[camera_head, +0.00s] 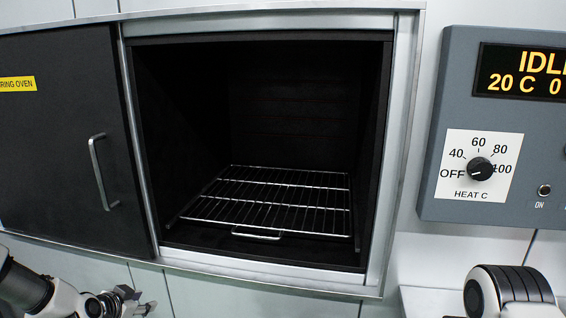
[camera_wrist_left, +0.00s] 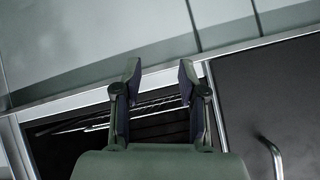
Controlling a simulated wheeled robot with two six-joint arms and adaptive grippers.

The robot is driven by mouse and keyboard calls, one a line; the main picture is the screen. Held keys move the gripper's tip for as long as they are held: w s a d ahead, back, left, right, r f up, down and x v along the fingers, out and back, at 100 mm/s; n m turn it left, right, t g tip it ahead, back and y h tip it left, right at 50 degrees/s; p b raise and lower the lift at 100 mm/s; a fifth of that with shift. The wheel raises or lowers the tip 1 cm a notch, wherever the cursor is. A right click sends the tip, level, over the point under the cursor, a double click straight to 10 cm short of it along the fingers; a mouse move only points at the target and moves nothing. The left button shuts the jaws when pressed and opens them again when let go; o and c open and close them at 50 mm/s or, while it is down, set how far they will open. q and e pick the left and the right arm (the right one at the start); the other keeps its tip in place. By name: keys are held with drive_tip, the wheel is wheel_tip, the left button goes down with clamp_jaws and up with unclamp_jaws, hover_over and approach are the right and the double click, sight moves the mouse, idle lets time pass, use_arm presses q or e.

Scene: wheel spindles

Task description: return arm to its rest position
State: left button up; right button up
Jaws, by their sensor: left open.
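My left gripper (camera_head: 128,298) is low at the left in the head view, below the oven door. In the left wrist view the left gripper (camera_wrist_left: 158,78) has its two fingers spread apart, with nothing between them. Behind the fingers, the wrist view shows the oven opening's frame and part of the wire rack (camera_wrist_left: 75,128). Part of my other arm shows at the bottom right of the head view, but its gripper is out of frame.
The oven's dark door (camera_head: 60,130) with a bar handle (camera_head: 101,172) stands at the left of the opening. The oven cavity holds an empty wire rack (camera_head: 270,200). A grey control panel (camera_head: 500,130) at the right reads IDLE, 20 C; its black knob (camera_head: 481,169) is beside the opening.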

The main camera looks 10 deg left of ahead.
use_arm(q)
drive_tip(key=s+d+f+m+g, duration=0.1)
drive_tip(key=s+d+f+g, duration=0.1)
drive_tip(key=s+d+f, duration=0.3)
drive_tip(key=s+d+f+g, duration=0.2)
drive_tip(key=s+d+f, duration=0.15)
drive_tip(key=f, duration=0.35)
drive_tip(key=s+d+f+n+g, duration=0.2)
drive_tip(key=s+f, duration=0.1)
drive_tip(key=s, duration=0.5)
drive_tip(key=s+d+f+n+g, duration=0.2)
drive_tip(key=s+d+f, duration=0.1)
drive_tip(key=s, duration=0.6)
drive_tip(key=s+d+f+n+g, duration=0.2)
drive_tip(key=s+f, duration=0.1)
drive_tip(key=s, duration=0.5)
drive_tip(key=shift+s+d, duration=0.25)
drive_tip(key=shift+d, duration=0.15)
